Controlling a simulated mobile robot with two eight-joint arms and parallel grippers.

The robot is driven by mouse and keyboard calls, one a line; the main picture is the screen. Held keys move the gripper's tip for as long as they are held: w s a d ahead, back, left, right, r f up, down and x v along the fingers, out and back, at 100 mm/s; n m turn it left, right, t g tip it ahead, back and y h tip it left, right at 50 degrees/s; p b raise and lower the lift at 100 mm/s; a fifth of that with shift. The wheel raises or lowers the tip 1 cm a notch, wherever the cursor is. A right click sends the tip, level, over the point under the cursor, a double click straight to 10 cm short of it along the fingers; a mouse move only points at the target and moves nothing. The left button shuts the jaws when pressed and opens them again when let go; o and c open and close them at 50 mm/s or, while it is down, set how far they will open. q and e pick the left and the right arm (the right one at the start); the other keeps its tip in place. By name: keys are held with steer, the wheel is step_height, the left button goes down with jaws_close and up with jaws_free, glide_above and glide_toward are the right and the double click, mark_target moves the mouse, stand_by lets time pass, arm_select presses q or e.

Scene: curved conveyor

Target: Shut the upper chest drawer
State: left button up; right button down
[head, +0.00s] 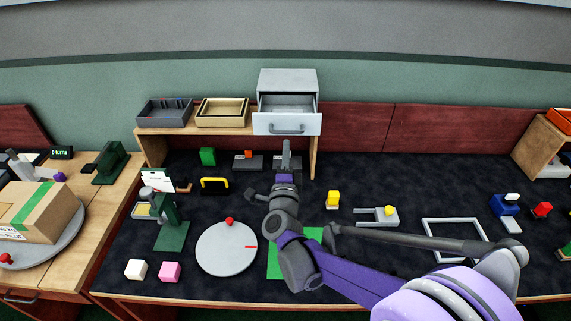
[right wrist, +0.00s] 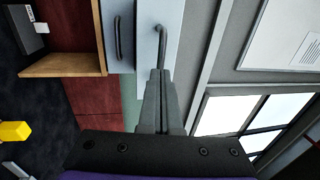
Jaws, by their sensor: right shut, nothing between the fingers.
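The grey chest (head: 288,82) stands on the raised wooden shelf at the back. Its upper drawer (head: 272,123) is pulled out, and its empty-looking inside shows from above. In the right wrist view, turned on its side, the upper drawer front (right wrist: 145,50) has a bar handle (right wrist: 158,40) and stands beside the lower drawer front (right wrist: 118,30). My right gripper (head: 286,143) is shut and empty, just in front of and below the upper handle. In the right wrist view its fingertips (right wrist: 160,73) point at the drawer front; I cannot tell whether they touch. My left gripper is not in view.
Two open trays, grey (head: 165,121) and tan (head: 222,122), stand left of the chest on the shelf (head: 147,146). Green, red and yellow items stand on the dark table below. A white turntable (head: 226,258) is nearer the front.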

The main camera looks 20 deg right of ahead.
mark_target(287, 116)
steer(key=x, duration=0.3)
stand_by(0.4)
steer(key=x, duration=0.4)
steer(key=f+x, duration=0.1)
steer(key=x, duration=0.3)
steer(key=f+p+x, duration=0.1)
steer(key=x, duration=0.3)
steer(key=shift+w, duration=0.5)
steer(key=shift+d, duration=0.1)
steer(key=shift+r, duration=0.15)
